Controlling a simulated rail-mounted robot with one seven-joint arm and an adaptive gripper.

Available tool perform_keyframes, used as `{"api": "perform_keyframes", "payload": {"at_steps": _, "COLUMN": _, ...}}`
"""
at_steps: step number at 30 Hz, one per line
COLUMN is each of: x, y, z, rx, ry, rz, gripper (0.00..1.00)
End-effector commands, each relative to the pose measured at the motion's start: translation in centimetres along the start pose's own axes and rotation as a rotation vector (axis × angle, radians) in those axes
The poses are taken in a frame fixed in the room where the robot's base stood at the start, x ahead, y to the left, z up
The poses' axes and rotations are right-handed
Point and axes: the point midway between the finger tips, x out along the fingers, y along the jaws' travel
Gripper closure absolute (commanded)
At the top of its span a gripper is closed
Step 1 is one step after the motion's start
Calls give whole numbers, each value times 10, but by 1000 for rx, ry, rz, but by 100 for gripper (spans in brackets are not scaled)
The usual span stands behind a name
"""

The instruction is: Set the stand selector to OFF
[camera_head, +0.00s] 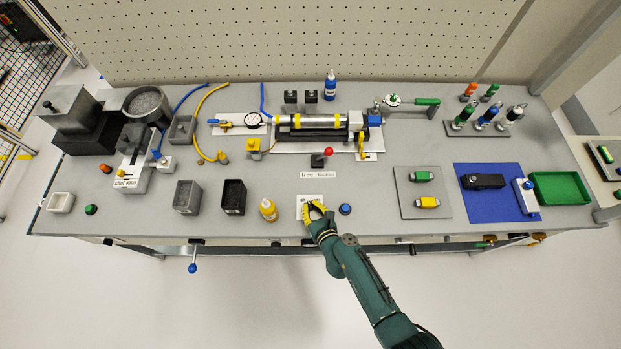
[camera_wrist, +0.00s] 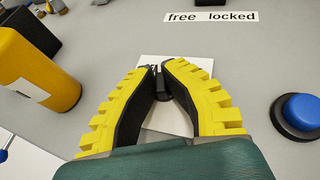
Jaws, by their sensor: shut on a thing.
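The stand selector is a small black knob (camera_wrist: 162,84) on a white plate (camera_wrist: 183,119) near the front edge of the bench. In the head view the white plate (camera_head: 302,201) shows beside my gripper (camera_head: 316,206), which covers the knob there. In the wrist view my gripper (camera_wrist: 161,70) has its yellow-backed, black-lined fingers closed on the knob from both sides. Dark lettering on the plate is mostly hidden by the left finger, so I cannot read the knob's setting.
A yellow bottle (camera_head: 268,209) stands close on the left. A blue button (camera_head: 345,209) is close on the right. A "free locked" label (camera_head: 318,174) and a red-knobbed lever (camera_head: 322,157) lie behind. Bare bench separates the blue button from the grey board (camera_head: 423,210).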

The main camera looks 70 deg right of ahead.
Motion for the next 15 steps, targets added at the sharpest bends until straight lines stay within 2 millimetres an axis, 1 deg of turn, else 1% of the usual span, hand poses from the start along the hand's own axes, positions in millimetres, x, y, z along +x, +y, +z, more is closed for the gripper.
{"api": "perform_keyframes", "payload": {"at_steps": 15, "x": 0, "y": -3, "z": -1, "rx": -75, "ry": 4, "rz": 179, "gripper": 100}}
